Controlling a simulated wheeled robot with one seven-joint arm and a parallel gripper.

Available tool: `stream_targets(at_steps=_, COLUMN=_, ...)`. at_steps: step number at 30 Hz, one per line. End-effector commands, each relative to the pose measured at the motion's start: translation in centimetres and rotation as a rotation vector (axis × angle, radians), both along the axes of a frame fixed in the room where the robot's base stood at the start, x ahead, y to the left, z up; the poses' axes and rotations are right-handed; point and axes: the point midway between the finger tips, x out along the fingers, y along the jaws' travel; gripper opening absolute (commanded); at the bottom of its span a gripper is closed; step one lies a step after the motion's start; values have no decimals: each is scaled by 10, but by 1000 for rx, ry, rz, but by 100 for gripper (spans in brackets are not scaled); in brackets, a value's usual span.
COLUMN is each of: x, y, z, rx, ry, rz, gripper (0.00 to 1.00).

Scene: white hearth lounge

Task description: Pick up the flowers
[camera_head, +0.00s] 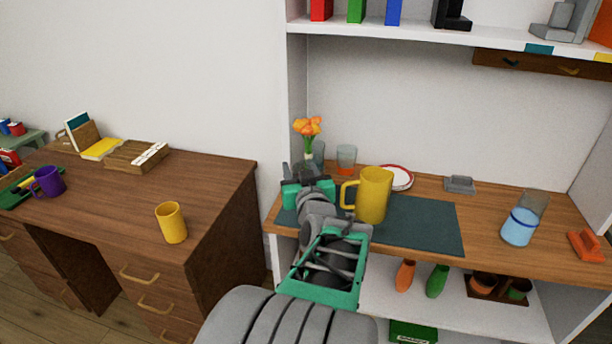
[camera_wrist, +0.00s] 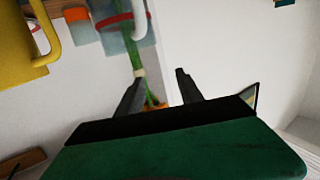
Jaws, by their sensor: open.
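The orange flowers (camera_head: 306,126) stand upright on a green stem at the left end of the shelf unit's wooden counter. In the head view, my gripper (camera_head: 308,178) is just in front of them and hides their lower part. The wrist view looks upside down; there the green stem (camera_wrist: 135,50) has a pale band and runs down behind the left finger, with part of the orange bloom (camera_wrist: 155,104) below. My gripper (camera_wrist: 157,84) is open, with nothing held between its fingers. I cannot tell whether the left finger touches the stem.
A yellow mug (camera_head: 374,196) stands close right of my gripper on a dark mat (camera_head: 430,226). Clear glasses (camera_head: 346,157) and a red-rimmed plate (camera_head: 398,177) are behind. The unit's white side panel (camera_head: 297,100) is close on the left. A desk (camera_head: 110,205) stands further left.

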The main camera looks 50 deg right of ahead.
Motion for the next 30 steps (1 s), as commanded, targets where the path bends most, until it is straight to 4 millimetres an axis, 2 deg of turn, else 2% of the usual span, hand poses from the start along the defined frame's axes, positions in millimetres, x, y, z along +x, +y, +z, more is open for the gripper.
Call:
stream_targets(at_steps=1, x=-16, y=-14, z=1, rx=-24, ry=-31, rz=-44, gripper=44)
stream_targets(at_steps=4, x=-23, y=-26, z=8, rx=-47, ry=-61, rz=-73, gripper=44)
stream_targets(at_steps=18, x=28, y=-75, z=14, rx=-47, ry=-58, rz=-70, gripper=44)
stream_targets(at_steps=25, x=30, y=-77, z=13, rx=-47, ry=-59, rz=-71, gripper=44)
stream_targets(at_steps=30, x=30, y=-77, z=13, rx=-47, ry=-59, rz=-71, gripper=31)
